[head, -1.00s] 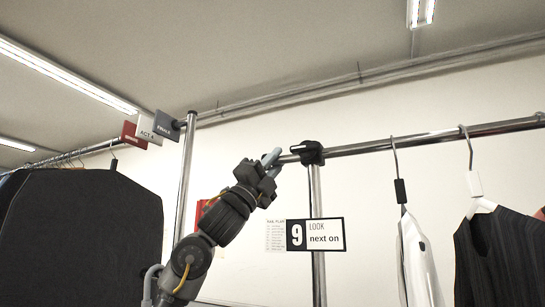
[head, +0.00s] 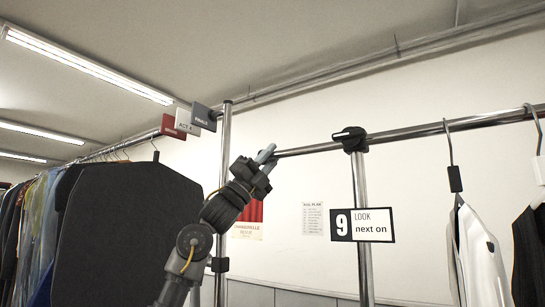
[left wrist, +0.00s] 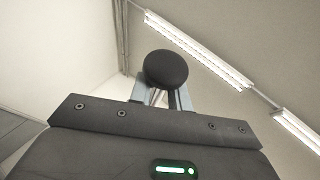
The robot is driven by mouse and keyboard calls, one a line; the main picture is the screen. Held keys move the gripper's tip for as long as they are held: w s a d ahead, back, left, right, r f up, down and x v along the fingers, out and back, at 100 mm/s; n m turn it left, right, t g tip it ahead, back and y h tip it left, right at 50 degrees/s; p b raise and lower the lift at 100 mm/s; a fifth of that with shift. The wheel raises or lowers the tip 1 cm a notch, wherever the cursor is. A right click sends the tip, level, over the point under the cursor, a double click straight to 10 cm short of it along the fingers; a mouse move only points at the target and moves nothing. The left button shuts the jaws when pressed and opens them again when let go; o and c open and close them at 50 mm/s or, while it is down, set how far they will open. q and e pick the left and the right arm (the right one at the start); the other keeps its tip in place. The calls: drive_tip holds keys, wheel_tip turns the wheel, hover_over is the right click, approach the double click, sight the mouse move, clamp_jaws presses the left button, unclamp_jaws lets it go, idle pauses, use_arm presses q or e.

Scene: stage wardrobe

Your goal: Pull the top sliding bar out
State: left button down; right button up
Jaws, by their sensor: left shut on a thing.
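The top sliding bar (head: 305,150) is a chrome tube that sticks out to the left of a black clamp (head: 350,138) on an upright post. To the right of the clamp, the rail (head: 430,130) runs on and carries hangers. My left gripper (head: 265,156) is shut on the bar's left end. In the left wrist view, a round black end cap (left wrist: 166,70) shows between the grey fingers and hides most of the bar behind it. My right gripper is in no view.
Dark garments (head: 115,235) hang at the left, a white one (head: 478,250) at the right. A "9 LOOK next on" sign (head: 362,225) is at the clamp's post.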

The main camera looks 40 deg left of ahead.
use_arm(q)
drive_tip(key=c, duration=1.3)
unclamp_jaws()
drive_tip(key=shift+y, duration=0.3)
drive_tip(key=shift+s+a+f+b, duration=0.1)
drive_tip(key=shift+s+f+b, duration=0.05)
drive_tip(key=shift+f+b, duration=0.25)
drive_tip(key=b+v, duration=0.5)
drive_tip(key=v, duration=0.5)
drive_tip(key=shift+b, duration=0.35)
drive_tip(key=shift+r, duration=0.1)
